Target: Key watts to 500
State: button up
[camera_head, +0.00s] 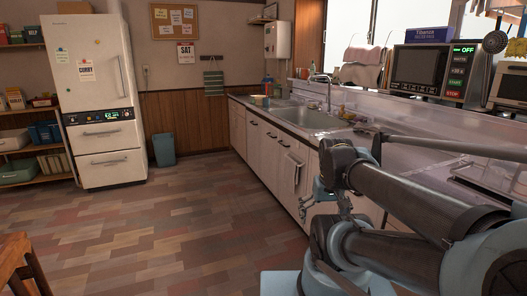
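A dark-fronted appliance (430,70) with a grey frame stands on the counter at the upper right. A control panel (459,70) runs down the right side of its front. The panel's display (464,50) reads OFF in green. Below it are several small buttons, including a green START (456,83) and a red STOP (453,94); the upper labels are too small to read surely. My gripper (308,204) appears as small jointed metal parts low in front of the cabinets, well away from the panel. Its fingers are too small to tell open from shut.
The counter with a sink (309,117) runs along the right. A blue-and-white box (429,34) lies on the appliance, and a second appliance (508,85) stands right of it. My arm covers the lower right. The floor (150,235) at left is mostly clear.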

jog(key=c, duration=1.1)
jog(key=shift+w, duration=0.1)
jog(key=c, duration=0.4)
jog(key=shift+w+f, duration=0.2)
jog(key=shift+w, duration=0.2)
jog(key=c, duration=0.5)
grip_shut()
